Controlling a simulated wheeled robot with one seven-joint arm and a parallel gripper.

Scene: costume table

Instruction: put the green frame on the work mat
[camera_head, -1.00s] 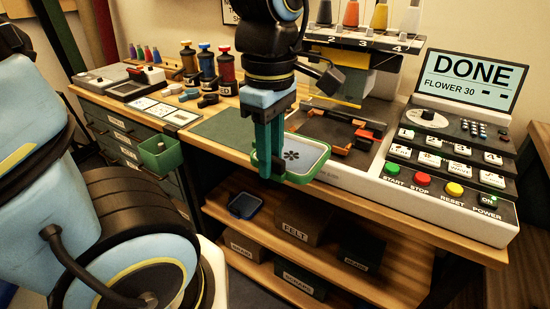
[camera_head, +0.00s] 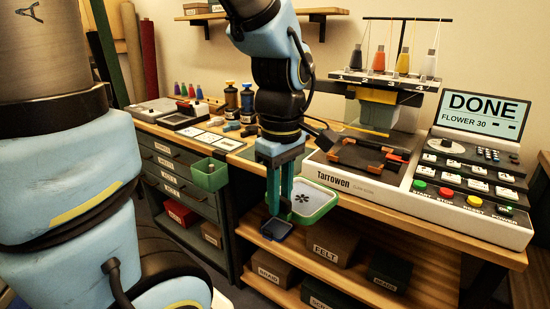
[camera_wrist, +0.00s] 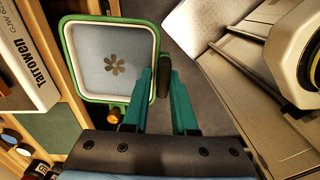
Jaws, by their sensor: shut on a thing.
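The green frame (camera_head: 333,206) holds pale fabric with a dark flower on it. My gripper (camera_head: 279,207) is shut on its left side, and the frame hangs in the air in front of the table edge. In the wrist view the frame (camera_wrist: 73,62) is left of my fingers (camera_wrist: 166,75), with a dark tab between them. The work mat shows in the wrist view as a dark green patch (camera_wrist: 50,137) on the table, below the frame in the picture. In the head view my arm hides much of the mat.
The embroidery machine (camera_head: 350,180) stands right of the mat, its screen (camera_head: 483,118) reading DONE. A green bin (camera_head: 208,174) hangs at the table's front left. A blue frame (camera_head: 276,228) and boxes sit on the shelf below.

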